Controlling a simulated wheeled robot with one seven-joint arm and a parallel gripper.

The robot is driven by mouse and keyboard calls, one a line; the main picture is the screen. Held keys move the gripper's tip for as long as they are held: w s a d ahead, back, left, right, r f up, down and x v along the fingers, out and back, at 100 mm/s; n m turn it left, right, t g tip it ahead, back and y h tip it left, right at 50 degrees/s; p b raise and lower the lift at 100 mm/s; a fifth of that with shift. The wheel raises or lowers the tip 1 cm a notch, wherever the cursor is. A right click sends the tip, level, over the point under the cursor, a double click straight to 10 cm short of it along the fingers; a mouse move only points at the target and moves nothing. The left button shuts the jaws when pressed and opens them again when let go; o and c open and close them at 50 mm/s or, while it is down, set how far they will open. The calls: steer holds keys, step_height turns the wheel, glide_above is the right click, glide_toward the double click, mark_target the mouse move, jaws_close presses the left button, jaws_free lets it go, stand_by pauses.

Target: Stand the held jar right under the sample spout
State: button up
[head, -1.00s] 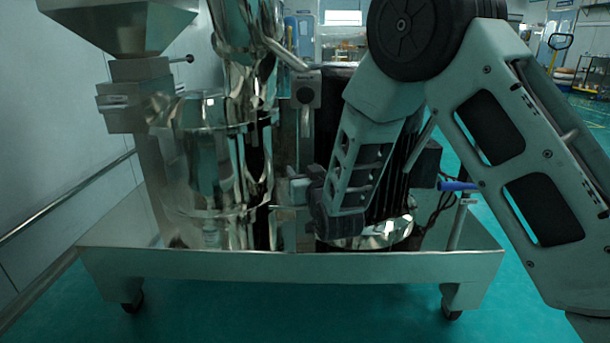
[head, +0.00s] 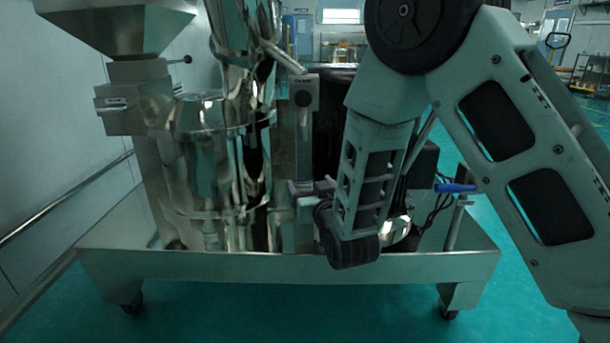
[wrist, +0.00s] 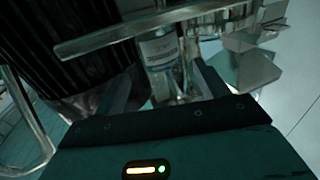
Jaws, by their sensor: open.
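The jar (wrist: 161,52), clear with a white label, shows in the wrist view beyond the gap between the fingers of my gripper (wrist: 165,92). The fingers are open, one on each side of its line, and I cannot tell whether either touches it. A pale metal bar (wrist: 110,39) crosses the view in front of the jar's upper part. In the head view my gripper (head: 301,190) is beside the sieve's steel column, and I cannot make out the jar there. A small labelled fitting (head: 304,91) with a tube below it is above my gripper; I cannot tell if it is the sample spout.
The shiny steel sieve body (head: 205,165) stands left of my gripper. A steel base tray (head: 200,266) with a raised front edge runs underneath. A blue-handled lever (head: 455,188) stands at the right. Open green floor lies in front.

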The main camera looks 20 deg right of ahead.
steer(key=s+a+f+n+g+y, duration=0.1)
steer(key=s+a+n+g+y, duration=0.1)
steer(key=s+a+g, duration=0.55)
steer(key=s+a+f+n+g+y, duration=0.2)
steer(key=s+a+g, duration=0.15)
steer(key=s, duration=0.75)
steer(key=s+d+r+n+g+h, duration=0.1)
steer(key=s+d+g, duration=0.1)
steer(key=s, duration=0.7)
steer(key=s+d+r+n+g+h, duration=0.1)
steer(key=s+d+n+g+h, duration=0.1)
steer(key=s+g, duration=0.3)
steer(key=s+d, duration=0.1)
steer(key=s, duration=0.2)
steer(key=shift+s+r+n, duration=0.3)
steer(key=shift+s+r, duration=0.1)
steer(key=shift+r+p, duration=0.1)
steer(key=shift+p, duration=0.25)
step_height(320, 180, up, 35)
steer(key=p, duration=3.4)
steer(key=shift+p, duration=0.35)
